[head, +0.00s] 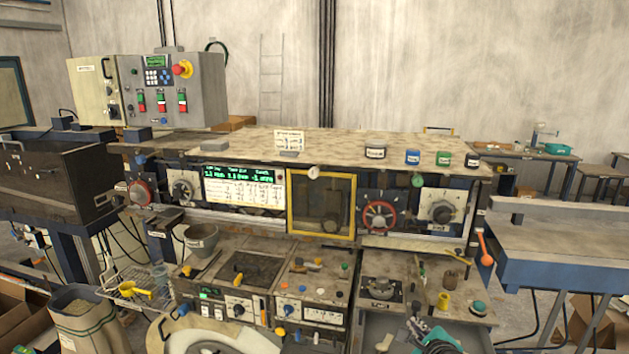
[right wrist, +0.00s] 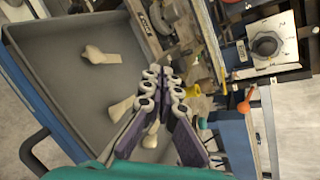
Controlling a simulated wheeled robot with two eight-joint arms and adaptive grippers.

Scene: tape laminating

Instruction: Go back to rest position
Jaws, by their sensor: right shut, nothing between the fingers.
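My right gripper (head: 414,325) is low in the head view, at the bottom right of centre, in front of the machine's bench and over an open grey drawer (head: 374,325). In the right wrist view its purple, roller-jointed fingers (right wrist: 166,76) are together and hold nothing. The drawer (right wrist: 50,60) lies beneath the fingers there, with a pale piece (right wrist: 100,55) on its floor and other pale pieces partly hidden behind the fingers. My left gripper is not in view.
The laminating machine (head: 390,140) stands ahead, with a yellow-framed window (head: 321,205) and a tool-strewn lower bench (head: 470,300). A blue-sided table (head: 560,255) is at right. A sack (head: 85,320) and a wire basket (head: 135,285) are at left.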

